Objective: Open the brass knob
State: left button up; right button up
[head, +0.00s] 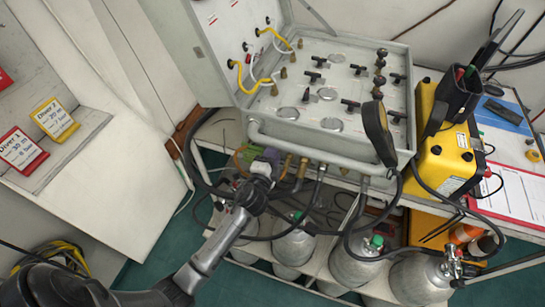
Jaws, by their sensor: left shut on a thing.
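The air panel (335,100) is an open grey case on a white stand, with black T-handles, round gauges and black knobs on its face. My left gripper (262,165) reaches in from the lower left to just below the panel's front left edge. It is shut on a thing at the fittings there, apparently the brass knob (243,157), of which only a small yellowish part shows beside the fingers. The gripper hides most of it, so its turn position cannot be told. Brass fittings (286,166) hang just right of the gripper. My right gripper is not in view.
Grey cylinders (295,245) stand under the panel, with black hoses (320,190) looping in front. A yellow case (450,160) and a clipboard sheet (508,192) are at the right. Red and yellow diver signs (52,118) stand on a shelf at left.

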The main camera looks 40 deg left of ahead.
pick_arm(q)
jog(key=n, duration=0.4)
jog(key=shift+n, duration=0.4)
jog(key=n+p, duration=0.1)
jog(key=n, duration=0.3)
jog(key=shift+r+y, duration=0.1)
jog(key=shift+y, duration=0.2)
jog(key=shift+n, duration=0.5)
jog(key=o, duration=0.6)
jog(key=shift+o, duration=0.2)
